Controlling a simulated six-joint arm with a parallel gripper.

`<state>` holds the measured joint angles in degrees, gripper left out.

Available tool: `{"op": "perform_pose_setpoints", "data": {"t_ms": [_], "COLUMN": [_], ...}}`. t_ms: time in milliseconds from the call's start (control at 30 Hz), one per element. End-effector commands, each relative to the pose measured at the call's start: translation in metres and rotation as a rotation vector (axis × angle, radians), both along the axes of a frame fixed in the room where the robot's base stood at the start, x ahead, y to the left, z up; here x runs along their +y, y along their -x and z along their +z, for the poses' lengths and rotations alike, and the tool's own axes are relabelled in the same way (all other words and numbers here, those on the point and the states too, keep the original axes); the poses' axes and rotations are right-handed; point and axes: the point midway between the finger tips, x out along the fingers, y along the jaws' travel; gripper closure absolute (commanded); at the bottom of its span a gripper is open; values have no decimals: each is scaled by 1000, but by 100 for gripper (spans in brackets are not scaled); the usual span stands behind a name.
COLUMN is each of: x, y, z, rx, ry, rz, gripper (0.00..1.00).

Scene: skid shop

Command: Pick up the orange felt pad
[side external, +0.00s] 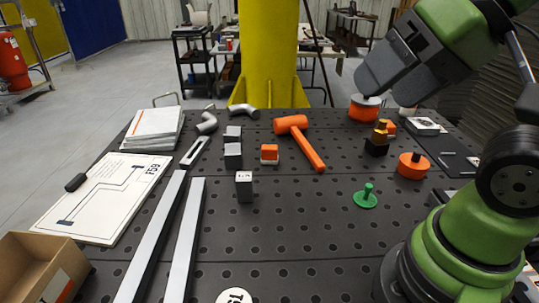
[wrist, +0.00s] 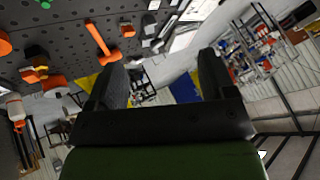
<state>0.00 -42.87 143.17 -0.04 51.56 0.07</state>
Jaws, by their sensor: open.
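Several orange pieces are on the dark perforated table, and I cannot tell for certain which is the felt pad. A small orange-topped block (side external: 270,151) sits mid-table, left of the mallet; it also shows in the wrist view (wrist: 128,31). A round orange piece with a small knob (side external: 412,168) sits at the right. Another orange round piece with a pale top (side external: 364,112) stands at the far right, near my gripper in the picture. My gripper (side external: 387,92) is raised over the far right side. In the wrist view its fingers (wrist: 160,88) are apart with nothing between them.
An orange mallet (side external: 300,138) lies mid-table. Grey blocks (side external: 233,155), a green knobbed piece (side external: 366,197) and a black-and-brass piece (side external: 377,143) stand around. Two long metal bars (side external: 185,240), a white board (side external: 103,198) and a cardboard box (side external: 40,268) are left.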

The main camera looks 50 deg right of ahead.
Motion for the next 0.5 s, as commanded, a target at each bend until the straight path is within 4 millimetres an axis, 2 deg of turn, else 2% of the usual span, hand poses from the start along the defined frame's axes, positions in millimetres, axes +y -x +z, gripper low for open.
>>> {"op": "perform_pose_setpoints", "data": {"t_ms": [167, 367, 500], "x": [-6, -25, -41], "y": [-21, -88, -140], "z": [6, 8, -7], "rx": [40, 134, 193], "ry": [12, 50, 83], "rz": [-43, -173, -267], "gripper": [23, 23, 23]}}
